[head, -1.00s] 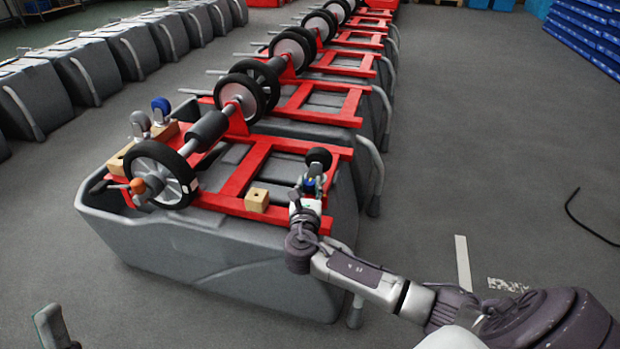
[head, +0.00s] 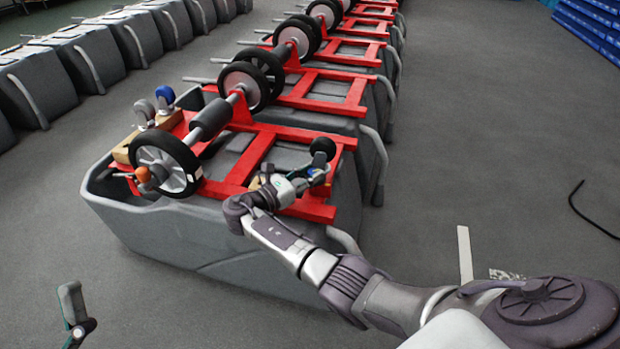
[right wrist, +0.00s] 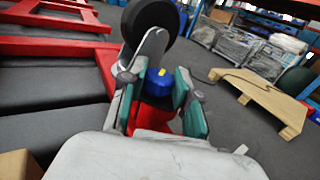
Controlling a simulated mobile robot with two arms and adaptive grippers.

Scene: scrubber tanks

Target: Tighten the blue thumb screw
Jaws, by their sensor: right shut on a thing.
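The blue thumb screw (right wrist: 158,82) sits on a red part of the frame in the right wrist view, with a yellow mark on its top. My right gripper (right wrist: 160,98) has a finger on each side of it and is shut on it. In the head view my right gripper (head: 317,178) is at the right end of the nearest red frame (head: 240,172), beside a small black wheel; I cannot make out the screw there. My left gripper (head: 74,312) shows only in part at the lower left, away from the tank, and its opening is unclear.
The nearest grey tank (head: 190,235) carries the red frame, a large wheel (head: 165,163) and an orange knob (head: 143,174). The small black wheel (right wrist: 150,22) stands just behind the screw. More tanks run in a row behind. The floor at the right is mostly clear.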

